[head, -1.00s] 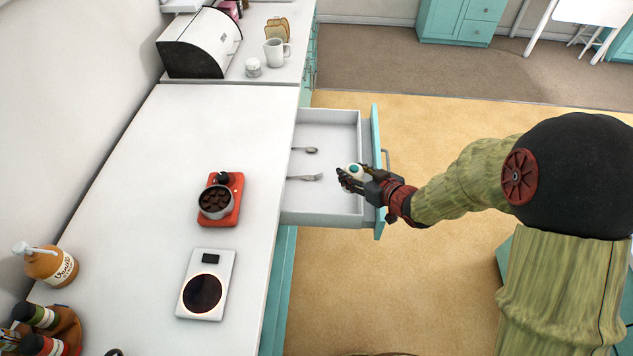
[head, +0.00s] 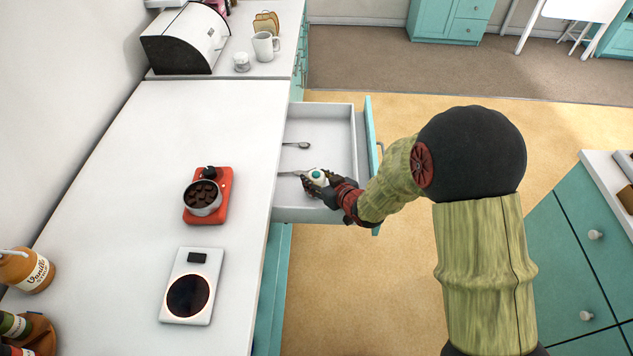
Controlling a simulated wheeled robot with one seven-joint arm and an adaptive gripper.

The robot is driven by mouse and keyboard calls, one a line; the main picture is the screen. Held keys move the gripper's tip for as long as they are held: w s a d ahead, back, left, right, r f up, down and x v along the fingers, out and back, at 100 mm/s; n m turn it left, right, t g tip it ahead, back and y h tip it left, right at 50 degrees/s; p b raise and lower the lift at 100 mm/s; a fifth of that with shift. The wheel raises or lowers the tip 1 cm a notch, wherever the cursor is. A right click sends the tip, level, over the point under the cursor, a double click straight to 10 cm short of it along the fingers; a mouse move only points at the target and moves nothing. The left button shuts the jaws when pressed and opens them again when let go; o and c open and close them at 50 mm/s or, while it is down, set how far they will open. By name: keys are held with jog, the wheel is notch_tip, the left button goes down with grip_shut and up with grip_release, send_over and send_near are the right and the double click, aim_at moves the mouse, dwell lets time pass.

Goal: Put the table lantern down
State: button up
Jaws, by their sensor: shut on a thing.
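The table lantern (head: 318,174) is a small white thing with a teal spot on top. My gripper (head: 311,181) is shut on it and partly hides it. Gripper and lantern are over the open white drawer (head: 343,125), near the fork (head: 288,173), and cover part of that fork. I cannot tell how high the lantern is above the drawer floor.
A spoon (head: 297,145) lies in the drawer. On the white counter (head: 130,200) to the left are a red burner (head: 224,206) with a pot (head: 202,197) and a white scale-like device (head: 188,287). Wide counter areas around them are clear.

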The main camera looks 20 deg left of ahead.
dwell(0.3)
jog(key=o, duration=1.3)
jog(key=shift+f, duration=0.1)
jog(key=shift+o, duration=0.4)
jog(key=shift+r, duration=0.2)
jog(key=p+v, duration=0.3)
jog(key=v, duration=0.9)
jog(key=shift+p, duration=0.3)
jog(key=shift+f, duration=0.1)
